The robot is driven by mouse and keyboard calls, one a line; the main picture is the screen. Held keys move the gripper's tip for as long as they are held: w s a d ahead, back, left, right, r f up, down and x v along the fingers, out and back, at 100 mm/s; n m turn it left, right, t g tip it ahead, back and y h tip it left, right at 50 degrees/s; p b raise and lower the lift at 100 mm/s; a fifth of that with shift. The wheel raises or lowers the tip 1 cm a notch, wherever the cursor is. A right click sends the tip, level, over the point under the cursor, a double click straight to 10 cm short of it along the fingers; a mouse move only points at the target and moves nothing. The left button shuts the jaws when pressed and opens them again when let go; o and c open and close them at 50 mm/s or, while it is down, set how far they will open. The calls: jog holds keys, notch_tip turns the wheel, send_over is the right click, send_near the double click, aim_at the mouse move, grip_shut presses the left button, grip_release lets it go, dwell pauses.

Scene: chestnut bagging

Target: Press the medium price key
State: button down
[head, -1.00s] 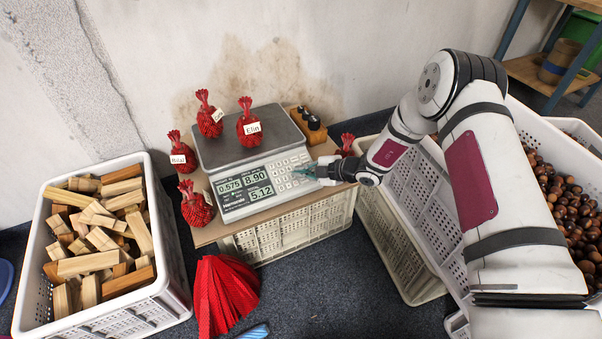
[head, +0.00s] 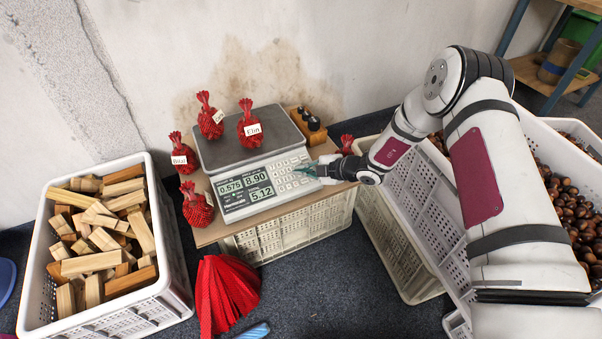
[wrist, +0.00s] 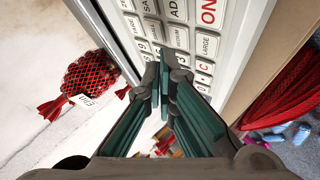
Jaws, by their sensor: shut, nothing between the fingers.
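The scale (head: 248,200) stands on an upturned crate with a keypad at the right of its front panel. Its display (head: 246,186) reads 0.575, 8.90 and 5.12. In the wrist view the medium price key (wrist: 179,36) lies just beyond my fingertips, beside the key marked LARGE (wrist: 207,45). My gripper (head: 305,170) is shut and empty, its teal fingers pointing at the keypad. In the wrist view the tips of my gripper (wrist: 167,70) cover some keys. I cannot tell whether they touch any key.
A red net bag labelled Elin (head: 250,128) sits on the scale pan, with another bag (head: 209,122) behind it. More bags stand left of the scale, and one (head: 346,143) at its right. A crate of wood blocks (head: 165,290) stands left; chestnuts (head: 565,205) fill a crate at right.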

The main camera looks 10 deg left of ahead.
jog(key=shift+r, duration=0.1)
jog(key=r+p, duration=0.1)
jog(key=s+r+p, duration=0.1)
jog(key=r+p, duration=0.2)
jog(key=shift+s+d+r, duration=0.15)
jog(key=shift+d+r, duration=0.15)
jog(key=shift+d, duration=0.1)
dwell(0.6)
